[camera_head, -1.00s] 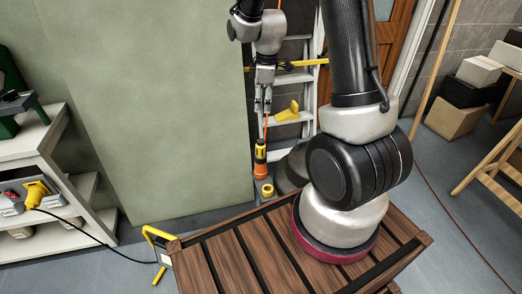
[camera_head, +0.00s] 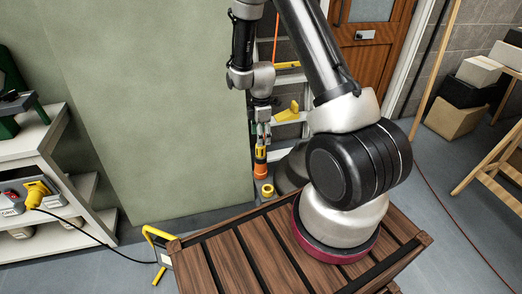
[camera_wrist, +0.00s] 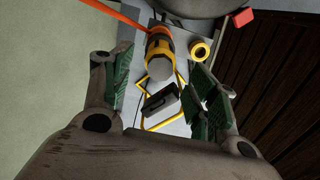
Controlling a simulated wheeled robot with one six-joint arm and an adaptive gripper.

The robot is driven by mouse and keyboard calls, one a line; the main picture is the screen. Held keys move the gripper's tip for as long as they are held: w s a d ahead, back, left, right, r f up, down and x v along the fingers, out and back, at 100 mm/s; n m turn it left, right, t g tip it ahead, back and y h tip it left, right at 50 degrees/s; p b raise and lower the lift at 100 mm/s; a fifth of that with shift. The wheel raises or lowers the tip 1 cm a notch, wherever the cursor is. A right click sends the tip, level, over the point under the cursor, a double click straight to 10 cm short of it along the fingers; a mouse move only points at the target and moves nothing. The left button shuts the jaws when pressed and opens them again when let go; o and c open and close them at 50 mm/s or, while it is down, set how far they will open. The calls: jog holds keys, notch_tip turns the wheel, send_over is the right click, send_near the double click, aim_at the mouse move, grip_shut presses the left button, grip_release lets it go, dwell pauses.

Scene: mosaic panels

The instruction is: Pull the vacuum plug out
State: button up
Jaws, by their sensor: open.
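A yellow plug (camera_head: 37,193) sits at the socket box (camera_head: 14,202) on the white shelf at the far left of the head view. A black cable (camera_head: 83,232) runs from it down to the right. Whether it is the vacuum's plug, I cannot tell. My gripper (camera_head: 263,135) hangs far to the right of the plug, in front of the ladder. In the wrist view my gripper (camera_wrist: 156,88) is open, its green-padded fingers apart with nothing held. The plug does not show in the wrist view.
A yellow-and-orange cylinder (camera_head: 260,162) stands below my gripper; it also shows in the wrist view (camera_wrist: 160,52). A yellow tape roll (camera_head: 267,190) lies beside it. A large green panel (camera_head: 160,110) stands between shelf and ladder (camera_head: 287,131). A yellow frame (camera_head: 160,242) stands by the wooden slats.

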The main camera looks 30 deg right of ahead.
aim_at(261, 149)
jog(key=shift+f, duration=3.85)
jog(key=shift+c, duration=0.4)
grip_shut()
jog(key=shift+r, duration=3)
jog(key=shift+r, duration=0.15)
jog(key=shift+r, duration=2.8)
